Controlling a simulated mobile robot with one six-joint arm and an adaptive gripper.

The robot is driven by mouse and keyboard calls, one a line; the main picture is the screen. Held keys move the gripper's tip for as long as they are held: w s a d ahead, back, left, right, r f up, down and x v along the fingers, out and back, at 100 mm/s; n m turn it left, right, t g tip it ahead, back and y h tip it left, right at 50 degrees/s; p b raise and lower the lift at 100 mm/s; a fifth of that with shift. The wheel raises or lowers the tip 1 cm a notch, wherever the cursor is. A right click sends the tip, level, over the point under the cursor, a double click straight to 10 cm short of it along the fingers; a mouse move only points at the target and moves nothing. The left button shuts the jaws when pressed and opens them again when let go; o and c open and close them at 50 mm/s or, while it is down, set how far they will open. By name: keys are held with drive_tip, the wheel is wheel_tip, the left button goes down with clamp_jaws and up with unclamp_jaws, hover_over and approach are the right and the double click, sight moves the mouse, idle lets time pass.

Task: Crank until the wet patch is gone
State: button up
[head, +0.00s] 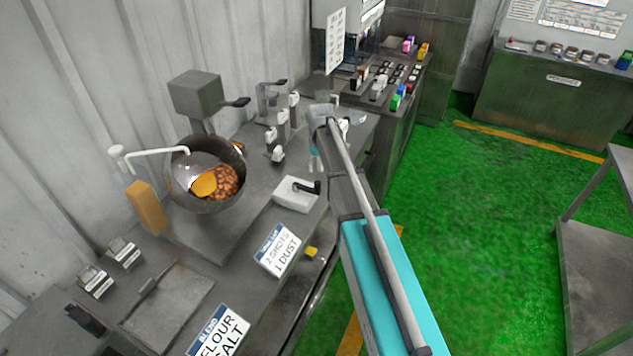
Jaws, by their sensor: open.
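A dark metal drum (181,192) stands tilted on the bench at left, its mouth facing the camera. Brown nut-like pieces (228,180) lie in it. A glossy orange patch (204,184) shows among them, on the left side. A white bent rod with a knob (118,151) reaches from the left to the drum's rim; I cannot tell whether it is the crank. My gripper (314,160) is open, above the bench to the right of the drum and apart from it. Its fingers are small and partly hidden by my arm.
A grey box with a black lever (195,95) stands behind the drum. White-topped dispensers (282,120) and a white block with a black handle (296,194) are near my gripper. Label cards (279,250) line the front edge. Green floor (470,230) is clear at right.

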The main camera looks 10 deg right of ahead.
sight(317, 182)
drive_tip(key=w, duration=0.1)
drive_tip(key=w+r, duration=0.1)
drive_tip(key=w, duration=0.1)
drive_tip(key=shift+f, duration=0.2)
wheel_tip(317, 182, down, 14)
drive_tip(key=b, duration=1.3)
drive_tip(key=shift+r, duration=0.25)
drive_tip(key=shift+c, duration=0.3)
clamp_jaws()
idle(0.3)
